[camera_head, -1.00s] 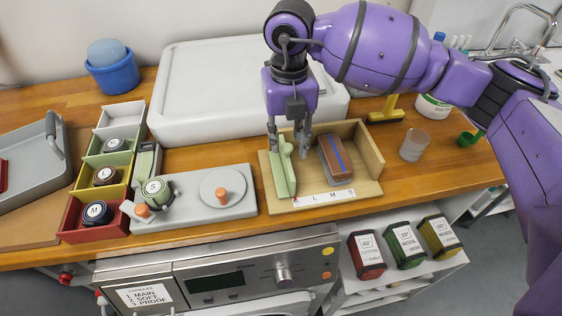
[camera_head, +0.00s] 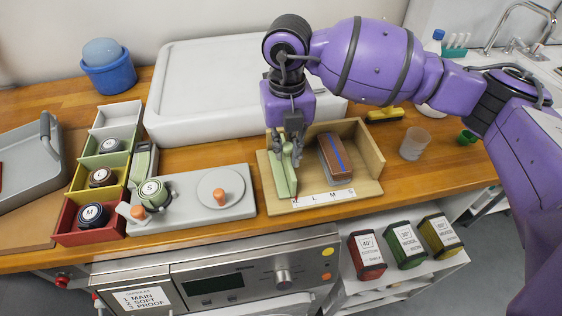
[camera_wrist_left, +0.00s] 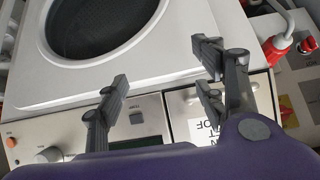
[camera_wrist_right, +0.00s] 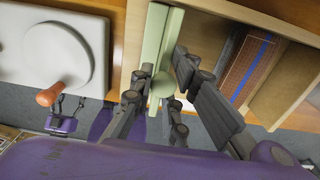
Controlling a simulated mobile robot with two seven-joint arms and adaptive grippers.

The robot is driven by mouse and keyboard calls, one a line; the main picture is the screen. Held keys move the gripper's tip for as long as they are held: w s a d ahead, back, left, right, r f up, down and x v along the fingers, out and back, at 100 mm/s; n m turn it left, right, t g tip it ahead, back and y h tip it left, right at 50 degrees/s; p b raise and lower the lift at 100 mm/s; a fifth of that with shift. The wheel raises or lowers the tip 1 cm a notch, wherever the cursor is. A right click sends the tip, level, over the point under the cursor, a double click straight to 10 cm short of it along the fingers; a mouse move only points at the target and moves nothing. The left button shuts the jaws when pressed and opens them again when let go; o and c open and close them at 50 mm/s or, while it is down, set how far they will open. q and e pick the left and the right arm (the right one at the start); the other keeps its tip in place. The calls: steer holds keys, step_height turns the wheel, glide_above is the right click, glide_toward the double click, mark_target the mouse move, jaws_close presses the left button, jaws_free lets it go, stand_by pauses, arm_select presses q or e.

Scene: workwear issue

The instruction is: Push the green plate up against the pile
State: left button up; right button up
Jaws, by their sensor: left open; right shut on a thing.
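The green plate (camera_head: 282,181) stands upright at the left side of a wooden box (camera_head: 372,150). The pile (camera_head: 336,160), brown with a blue stripe, lies in the box to the right of the plate, with a gap of bare floor between. My right gripper (camera_head: 291,152) is shut on the plate's round green knob, which shows between the fingers in the right wrist view (camera_wrist_right: 163,86); the pile (camera_wrist_right: 250,70) is to its right there. My left gripper (camera_wrist_left: 160,85) is open and empty above the machine front; it is outside the head view.
A strip with letters (camera_head: 323,198) runs along the box's front edge. A grey board (camera_head: 235,208) with orange-knobbed parts is left of the box. A clear cup (camera_head: 414,144) stands to the right, and a large white lidded container (camera_head: 215,85) behind.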

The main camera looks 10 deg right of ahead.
steer(key=shift+d, duration=0.1)
steer(key=shift+d+p, duration=0.35)
steer(key=shift+d, duration=6.3)
steer(key=o, duration=0.8)
arm_select(q)
steer(key=shift+w+r, duration=0.7)
steer(key=shift+r, duration=0.2)
steer(key=w+r+t+p, duration=0.1)
steer(key=w+r+p, duration=0.2)
steer(key=w+r, duration=0.1)
steer(key=shift+w+r+t, duration=0.25)
steer(key=shift+r+t, duration=0.05)
steer(key=shift+r, duration=0.6)
arm_select(e)
step_height(320, 180, up, 8)
